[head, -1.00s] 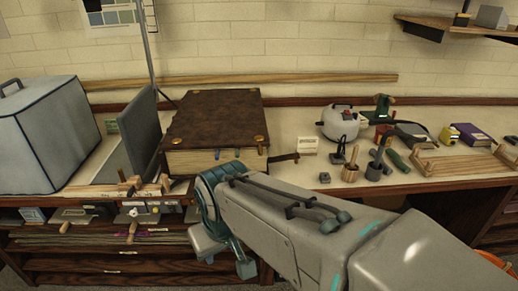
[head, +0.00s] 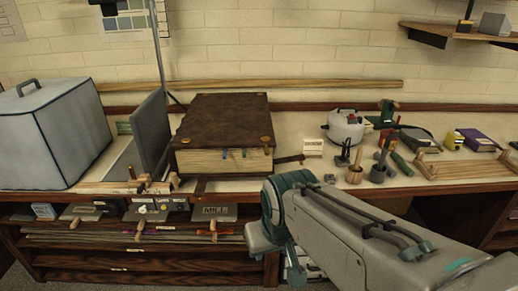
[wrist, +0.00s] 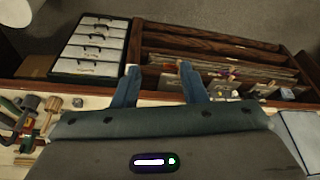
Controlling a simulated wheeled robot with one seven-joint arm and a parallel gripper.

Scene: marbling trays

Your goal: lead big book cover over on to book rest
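The big book (head: 222,137) lies closed on the bench, its brown cover flat on top with brass studs at the right corners. Coloured ribbons hang at its front page edge, and a dark strap lies at its front right. A dark grey panel (head: 152,133) stands tilted close to the book's left; I cannot tell whether it is the book rest. My gripper (wrist: 157,72) is open and empty in the wrist view, its two blue fingers apart over the bench front. In the head view my arm is in front of the bench, below and right of the book; its fingertips do not show.
A grey box-shaped cover (head: 52,133) stands at the far left. Right of the book are a white round pot (head: 346,127), mortars, small tools and a wooden frame (head: 463,168). Open shelves (head: 130,256) lie under the bench. A thin pole rises behind the panel.

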